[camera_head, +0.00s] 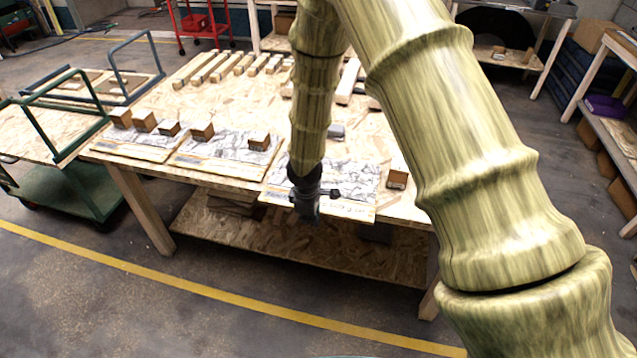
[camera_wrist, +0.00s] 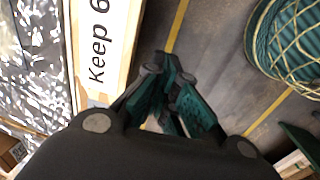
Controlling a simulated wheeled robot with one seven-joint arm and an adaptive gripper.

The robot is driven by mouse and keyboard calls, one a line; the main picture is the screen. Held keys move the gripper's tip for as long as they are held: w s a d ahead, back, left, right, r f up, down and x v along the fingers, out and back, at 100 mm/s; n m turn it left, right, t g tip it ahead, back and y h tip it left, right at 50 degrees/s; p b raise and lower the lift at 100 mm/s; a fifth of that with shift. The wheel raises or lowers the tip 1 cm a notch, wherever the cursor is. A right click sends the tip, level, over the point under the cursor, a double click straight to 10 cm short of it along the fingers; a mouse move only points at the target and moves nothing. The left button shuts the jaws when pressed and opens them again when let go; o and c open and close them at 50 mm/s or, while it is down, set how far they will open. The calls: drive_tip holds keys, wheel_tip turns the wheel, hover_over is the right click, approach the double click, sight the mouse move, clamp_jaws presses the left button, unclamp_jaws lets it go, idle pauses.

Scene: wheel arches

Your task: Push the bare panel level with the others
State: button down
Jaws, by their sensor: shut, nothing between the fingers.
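The bare panel (camera_head: 345,185), with a grey-and-white marbled face and a pale front strip with writing, lies at the right of the workbench (camera_head: 225,105). Its front edge sticks out past the bench's front edge, farther than the other panels. The left panel (camera_head: 128,147) and middle panel (camera_head: 225,155) carry small wooden blocks. My gripper (camera_head: 306,212) is shut and empty, pointing down at the bare panel's front edge, near its left part. In the wrist view the fingers (camera_wrist: 172,110) are over the floor beside the panel's lettered strip (camera_wrist: 105,45). I cannot tell whether they touch.
A wooden block (camera_head: 397,180) sits right of the bare panel. A dark grey object (camera_head: 336,131) lies behind it. Several wooden bars (camera_head: 215,70) lie along the bench's back. A lower shelf (camera_head: 290,245) is under the bench. The floor in front is clear.

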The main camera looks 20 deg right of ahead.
drive_tip(key=shift+w+d+p, duration=0.6)
drive_tip(key=shift+w+d, duration=0.05)
drive_tip(key=shift+w, duration=0.35)
drive_tip(key=shift+w+d+p, duration=0.6)
drive_tip(key=shift+w+d, duration=0.1)
drive_tip(key=shift+w, duration=0.3)
drive_tip(key=shift+w+d+p, duration=0.6)
drive_tip(key=shift+w+d, duration=0.05)
drive_tip(key=shift+w, duration=0.35)
drive_tip(key=shift+w+d+r+p, duration=0.25)
drive_tip(key=shift+w+d+p, duration=0.1)
drive_tip(key=shift+w+d, duration=0.55)
drive_tip(key=shift+s+a+r+p, duration=0.25)
drive_tip(key=shift+s+a+r, duration=0.25)
drive_tip(key=shift+s+a, duration=0.25)
drive_tip(key=shift+s+a+r+p, duration=0.2)
drive_tip(key=shift+s+a+r, duration=0.25)
drive_tip(key=shift+s+a, duration=0.2)
drive_tip(key=shift+s+a+r, duration=0.25)
drive_tip(key=shift+s+r, duration=0.05)
drive_tip(key=shift+s, duration=0.35)
